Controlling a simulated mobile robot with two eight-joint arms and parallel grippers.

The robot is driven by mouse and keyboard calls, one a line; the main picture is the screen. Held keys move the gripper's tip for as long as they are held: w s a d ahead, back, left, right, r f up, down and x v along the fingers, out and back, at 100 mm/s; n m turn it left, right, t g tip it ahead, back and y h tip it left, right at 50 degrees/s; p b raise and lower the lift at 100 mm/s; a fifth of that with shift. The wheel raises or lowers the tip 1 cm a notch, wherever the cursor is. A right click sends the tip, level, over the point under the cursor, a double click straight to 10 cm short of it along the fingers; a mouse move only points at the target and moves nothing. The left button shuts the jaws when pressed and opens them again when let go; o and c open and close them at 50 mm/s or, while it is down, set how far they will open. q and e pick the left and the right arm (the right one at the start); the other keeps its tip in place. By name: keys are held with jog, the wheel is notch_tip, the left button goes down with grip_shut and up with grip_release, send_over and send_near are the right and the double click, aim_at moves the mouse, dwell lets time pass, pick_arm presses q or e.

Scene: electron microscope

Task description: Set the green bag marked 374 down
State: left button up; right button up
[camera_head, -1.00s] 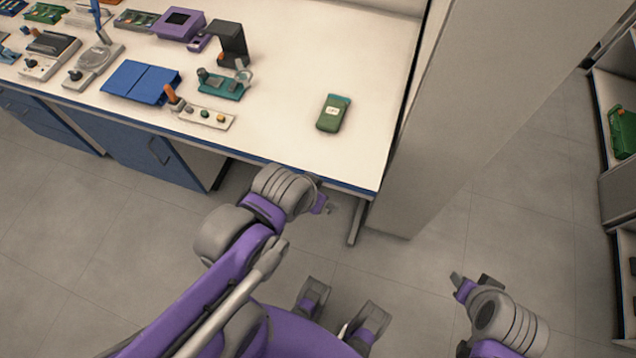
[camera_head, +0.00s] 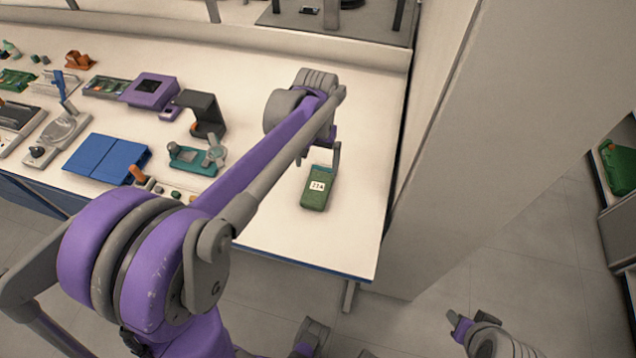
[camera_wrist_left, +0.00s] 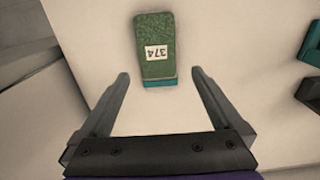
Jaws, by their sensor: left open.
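The green bag (camera_head: 313,192) with a white label lies on the white bench top near its right end. In the left wrist view the bag (camera_wrist_left: 156,35) shows the number 374 upside down and a teal strip at its near end. My left gripper (camera_head: 319,158) is open and empty at the far end of the bag in the head view.
On the bench (camera_head: 352,235) left of the bag stand a teal device (camera_head: 190,160), a black stand (camera_head: 203,115), a purple box (camera_head: 150,90) and a blue folder-like case (camera_head: 105,158). A tall grey panel (camera_head: 460,150) borders the bench's right side. The bench around the bag is clear.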

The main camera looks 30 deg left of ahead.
aim_at(318, 184)
pick_arm(q)
notch_tip(318, 184, down, 3)
jog(key=shift+s+d+r, duration=0.1)
jog(key=shift+s, duration=0.05)
jog(key=shift+d+f+b, duration=0.15)
jog(key=shift+f+b, duration=0.3)
jog(key=shift+f, duration=2.65)
jog(key=shift+c, duration=0.3)
